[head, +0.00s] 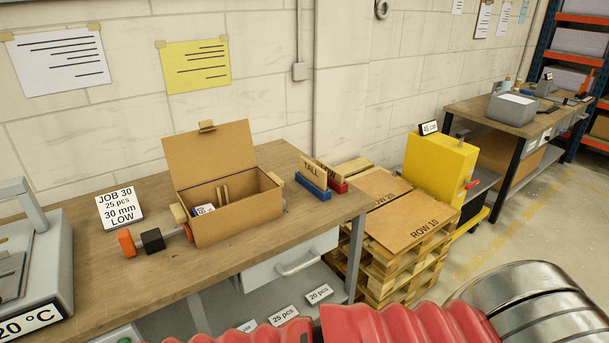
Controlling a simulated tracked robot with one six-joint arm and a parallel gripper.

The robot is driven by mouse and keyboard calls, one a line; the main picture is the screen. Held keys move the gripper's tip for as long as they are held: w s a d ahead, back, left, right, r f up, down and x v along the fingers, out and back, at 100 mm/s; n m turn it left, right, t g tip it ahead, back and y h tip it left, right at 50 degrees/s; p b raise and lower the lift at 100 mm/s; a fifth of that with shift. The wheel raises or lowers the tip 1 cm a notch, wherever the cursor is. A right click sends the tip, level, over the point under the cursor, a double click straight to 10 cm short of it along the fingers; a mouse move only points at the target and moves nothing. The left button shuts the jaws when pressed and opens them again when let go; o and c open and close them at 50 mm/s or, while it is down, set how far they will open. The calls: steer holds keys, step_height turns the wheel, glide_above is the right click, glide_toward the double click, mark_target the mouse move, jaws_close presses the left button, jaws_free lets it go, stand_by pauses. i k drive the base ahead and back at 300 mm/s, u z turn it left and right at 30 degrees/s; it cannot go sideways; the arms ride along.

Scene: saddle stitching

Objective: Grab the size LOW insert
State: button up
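A wooden insert with a partly hidden label, which seems to read LOW (327,171), stands upright in a red holder (340,187) at the right end of the wooden workbench. In front of it and to its left, a wooden insert marked TALL (313,170) stands in a blue holder (312,189) and covers part of the label. A job card (120,206) on the bench reads JOB 30, 25 pcs, 30 mm, LOW. My gripper is not in view; only a red ribbed part and a metal part of my body show at the bottom.
An open cardboard box (238,215) with dividers inside stands on the bench (160,278), left of the inserts. A grey machine (38,250) is at far left. Right of the bench are stacked pallets (382,265) and a yellow box (437,172).

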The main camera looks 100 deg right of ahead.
mark_target(334, 174)
steer(key=u, duration=0.5)
steer(key=k, duration=2.3)
steer(key=z, duration=1.5)
